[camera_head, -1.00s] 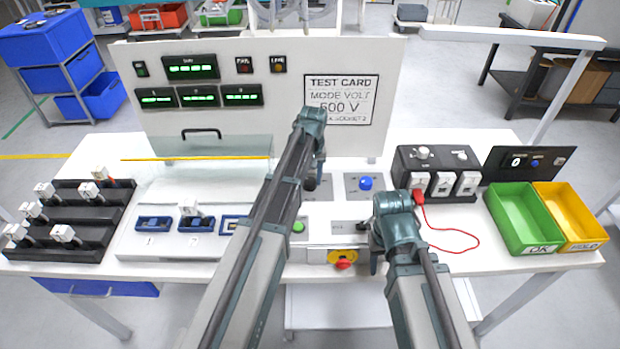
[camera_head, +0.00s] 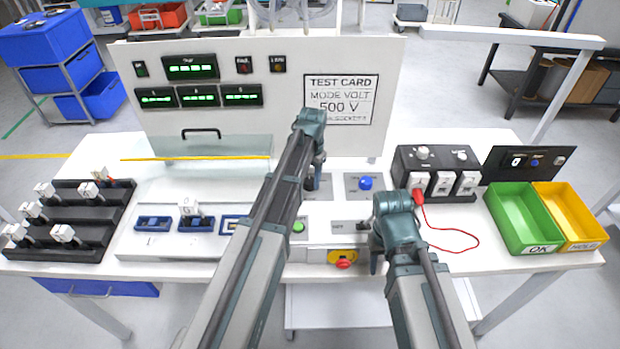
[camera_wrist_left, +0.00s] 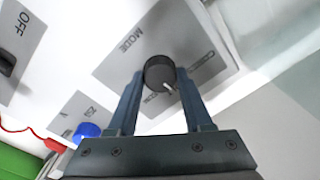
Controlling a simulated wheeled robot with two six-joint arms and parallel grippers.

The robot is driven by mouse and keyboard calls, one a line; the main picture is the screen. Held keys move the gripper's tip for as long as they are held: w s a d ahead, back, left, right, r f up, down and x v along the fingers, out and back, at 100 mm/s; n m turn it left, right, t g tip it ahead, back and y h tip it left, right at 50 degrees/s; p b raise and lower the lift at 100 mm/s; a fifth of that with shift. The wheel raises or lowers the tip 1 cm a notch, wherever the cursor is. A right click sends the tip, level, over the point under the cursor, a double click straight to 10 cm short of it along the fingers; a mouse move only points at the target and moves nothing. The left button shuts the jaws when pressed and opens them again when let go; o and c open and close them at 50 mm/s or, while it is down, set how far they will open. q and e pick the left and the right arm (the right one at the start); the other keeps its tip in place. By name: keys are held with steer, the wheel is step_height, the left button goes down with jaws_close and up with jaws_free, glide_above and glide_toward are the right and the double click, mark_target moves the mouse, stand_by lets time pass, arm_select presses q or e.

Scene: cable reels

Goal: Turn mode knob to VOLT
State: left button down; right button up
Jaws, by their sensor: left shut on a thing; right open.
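The black mode knob (camera_wrist_left: 159,72) sits on a grey plate marked MODE (camera_wrist_left: 130,40) in the left wrist view. Its white pointer line faces the lower right of that view, and the small lettering around it is partly hidden and too small to read surely. My left gripper (camera_wrist_left: 163,88) has a finger on each side of the knob and is shut on it; in the head view this gripper (camera_head: 314,178) reaches down at the panel's middle. My right gripper (camera_head: 377,252) is open and empty above the bench front. The test card (camera_head: 340,98) reads MODE VOLT, 500 V.
A blue button (camera_head: 365,183) lies right of the knob, and a green button (camera_head: 298,227) and red stop button (camera_head: 343,264) nearer the front. A red lead (camera_head: 455,247) loops on the bench. Green (camera_head: 523,215) and yellow (camera_head: 572,212) bins stand at right.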

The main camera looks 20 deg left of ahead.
mark_target(311, 181)
arm_select(q)
steer(key=shift+m, duration=0.3)
steer(key=shift+c, duration=1.6)
jaws_free()
steer(key=shift+r, duration=0.1)
step_height(311, 181, up, 14)
steer(key=p, duration=1.3)
steer(key=shift+d+f+p, duration=0.2)
steer(key=shift+d+p, duration=0.05)
steer(key=shift+p, duration=0.15)
steer(key=shift+s, duration=0.1)
